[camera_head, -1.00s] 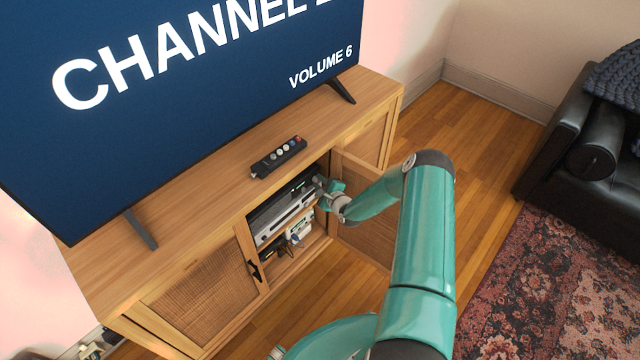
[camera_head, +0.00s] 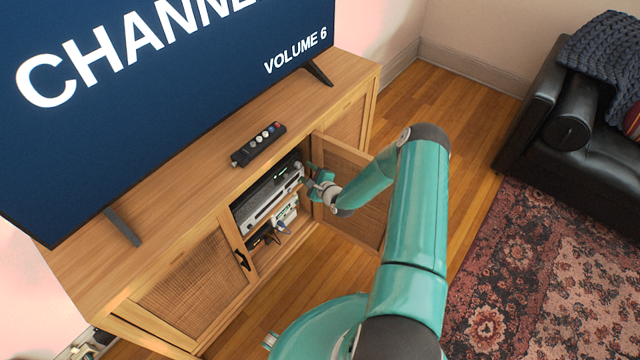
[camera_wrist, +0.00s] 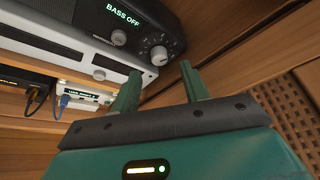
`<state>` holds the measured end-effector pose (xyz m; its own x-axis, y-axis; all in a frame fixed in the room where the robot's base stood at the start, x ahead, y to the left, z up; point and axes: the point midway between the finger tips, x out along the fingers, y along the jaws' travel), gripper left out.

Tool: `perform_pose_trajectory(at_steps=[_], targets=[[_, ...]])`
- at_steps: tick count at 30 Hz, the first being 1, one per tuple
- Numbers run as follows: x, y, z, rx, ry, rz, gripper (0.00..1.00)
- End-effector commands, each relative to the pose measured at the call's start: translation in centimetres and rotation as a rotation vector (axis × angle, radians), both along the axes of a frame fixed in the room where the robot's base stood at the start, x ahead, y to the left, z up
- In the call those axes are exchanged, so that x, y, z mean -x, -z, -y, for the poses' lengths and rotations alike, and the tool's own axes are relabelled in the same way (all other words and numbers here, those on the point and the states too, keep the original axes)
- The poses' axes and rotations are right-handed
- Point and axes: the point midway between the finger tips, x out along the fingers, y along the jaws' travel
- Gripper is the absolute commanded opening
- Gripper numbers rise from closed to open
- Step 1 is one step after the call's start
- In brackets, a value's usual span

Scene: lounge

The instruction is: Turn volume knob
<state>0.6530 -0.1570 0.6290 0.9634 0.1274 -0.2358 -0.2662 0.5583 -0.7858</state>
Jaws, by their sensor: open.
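A black audio unit (camera_wrist: 95,22) with a lit "BASS OFF" display sits on the cabinet's upper shelf. In the wrist view a larger round knob (camera_wrist: 159,55) is near its right end, and a smaller knob (camera_wrist: 118,38) is under the display. Their labels are too small to read. My gripper (camera_wrist: 160,80) is open and empty, its two fingers spread just in front of the unit, with the larger knob beyond the gap between them. In the head view my gripper (camera_head: 309,177) is at the right side of the cabinet opening. The TV screen (camera_head: 160,90) reads "VOLUME 6".
The wooden cabinet's right door (camera_head: 350,200) stands open beside my arm. A silver unit (camera_wrist: 60,45) lies under the black one, with a white box (camera_wrist: 85,95) and cables below. A remote (camera_head: 258,144) lies on the cabinet top. A black sofa (camera_head: 575,140) is at right.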

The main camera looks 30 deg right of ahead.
Motion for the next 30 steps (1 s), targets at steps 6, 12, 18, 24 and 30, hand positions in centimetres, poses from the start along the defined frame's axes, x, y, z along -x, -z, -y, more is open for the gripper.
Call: perform_pose_trajectory(at_steps=[6,12,18,24,30], targets=[[4.9,-1.2,0.8,0.000,0.003,-0.001,0.45],[8.2,-2.0,1.2,0.001,0.002,-0.001,0.45],[9.2,-2.3,1.2,-0.001,0.001,-0.001,0.45],[9.2,-2.3,1.2,0.000,0.001,-0.001,0.45],[9.2,-2.3,1.2,0.000,0.001,-0.001,0.45]])
